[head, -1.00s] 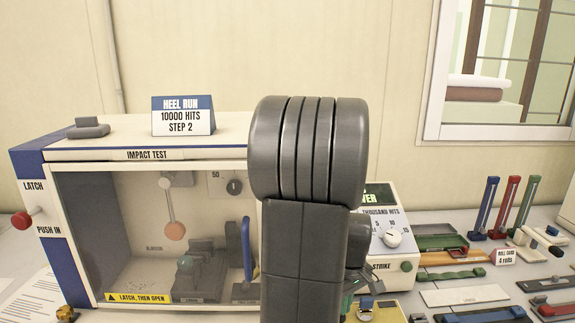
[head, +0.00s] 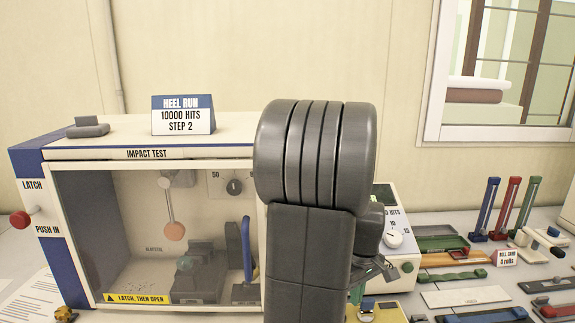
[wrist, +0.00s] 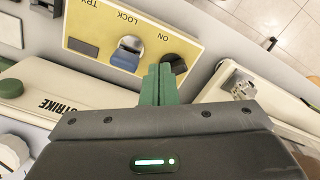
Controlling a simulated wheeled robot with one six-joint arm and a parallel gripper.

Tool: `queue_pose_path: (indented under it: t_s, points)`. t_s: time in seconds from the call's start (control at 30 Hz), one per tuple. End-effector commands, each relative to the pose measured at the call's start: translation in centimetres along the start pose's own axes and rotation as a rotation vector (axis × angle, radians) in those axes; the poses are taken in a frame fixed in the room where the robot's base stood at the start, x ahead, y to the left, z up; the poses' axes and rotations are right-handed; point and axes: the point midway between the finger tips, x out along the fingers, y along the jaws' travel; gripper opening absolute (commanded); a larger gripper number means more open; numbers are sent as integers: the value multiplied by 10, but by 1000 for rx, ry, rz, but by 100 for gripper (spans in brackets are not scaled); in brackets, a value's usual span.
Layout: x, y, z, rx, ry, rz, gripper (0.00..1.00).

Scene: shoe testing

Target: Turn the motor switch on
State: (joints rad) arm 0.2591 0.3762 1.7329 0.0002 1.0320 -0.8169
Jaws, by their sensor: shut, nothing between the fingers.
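The yellow switch panel (wrist: 88,26) lies ahead of my gripper in the wrist view, with upside-down labels TRY, LOCK and ON. A blue lever with a silver base (wrist: 126,55) sits by LOCK. A round black knob (wrist: 173,62) sits by ON. My gripper (wrist: 164,70) is shut and empty, its green fingertips at the black knob's near side; I cannot tell whether they touch it. In the head view the yellow panel (head: 392,313) shows at the bottom, partly hidden by my arm.
The impact test cabinet (head: 150,154) stands at left. The STRIKE box (head: 407,267) is right of my arm; its cream case (wrist: 75,112) lies close by in the wrist view. Several coloured tools and a roll card (head: 507,257) fill the right bench.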

Motion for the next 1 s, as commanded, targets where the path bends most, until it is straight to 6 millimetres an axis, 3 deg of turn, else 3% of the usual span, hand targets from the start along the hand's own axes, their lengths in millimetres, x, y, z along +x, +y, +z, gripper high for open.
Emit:
queue_pose_path:
  t_s: [0.4,1.0]
  points:
    - [54,0,0,0,-1,-1,0]
    - [58,-1,-1,0,-1,0,0]
